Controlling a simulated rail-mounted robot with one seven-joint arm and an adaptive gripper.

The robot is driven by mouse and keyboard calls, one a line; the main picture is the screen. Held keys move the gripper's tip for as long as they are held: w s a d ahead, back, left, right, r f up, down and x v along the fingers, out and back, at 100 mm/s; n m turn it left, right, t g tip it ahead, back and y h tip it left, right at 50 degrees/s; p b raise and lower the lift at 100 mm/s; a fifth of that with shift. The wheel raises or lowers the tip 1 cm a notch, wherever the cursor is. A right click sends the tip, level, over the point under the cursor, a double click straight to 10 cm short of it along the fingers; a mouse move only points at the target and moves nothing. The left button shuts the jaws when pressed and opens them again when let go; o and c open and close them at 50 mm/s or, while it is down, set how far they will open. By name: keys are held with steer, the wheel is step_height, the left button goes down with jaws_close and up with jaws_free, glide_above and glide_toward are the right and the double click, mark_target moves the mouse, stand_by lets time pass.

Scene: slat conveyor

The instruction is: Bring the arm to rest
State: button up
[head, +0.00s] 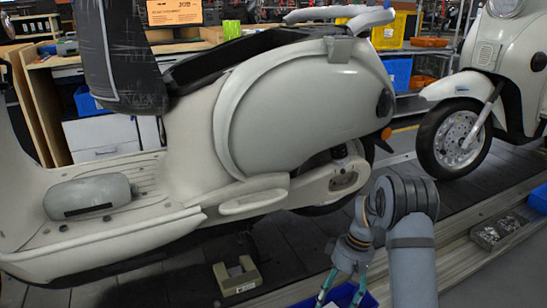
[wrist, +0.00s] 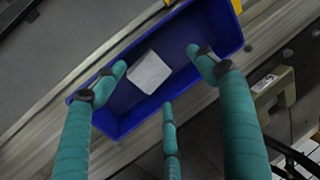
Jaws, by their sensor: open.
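My gripper (wrist: 162,78) has three teal fingers with dark pads, spread apart and open, in the wrist view. It hangs above a blue bin (wrist: 115,125) with a light grey block (wrist: 149,72) inside. The block sits below the gap between the fingers, and nothing is held. In the head view my gripper (head: 342,290) is at the bottom edge, pointing down, with its fingertips cut off. Part of the blue bin (head: 366,299) shows beside it. My arm bends down from the lower right.
A pale scooter (head: 300,110) stands on the slat conveyor (head: 175,265) close behind my arm. A second scooter (head: 462,138) is at the right. A beige holder (head: 237,276) sits on the slats left of my gripper. A tray of small metal parts (head: 497,231) lies at right.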

steer(key=shift+r+p, duration=0.75)
steer(key=shift+r, duration=0.75)
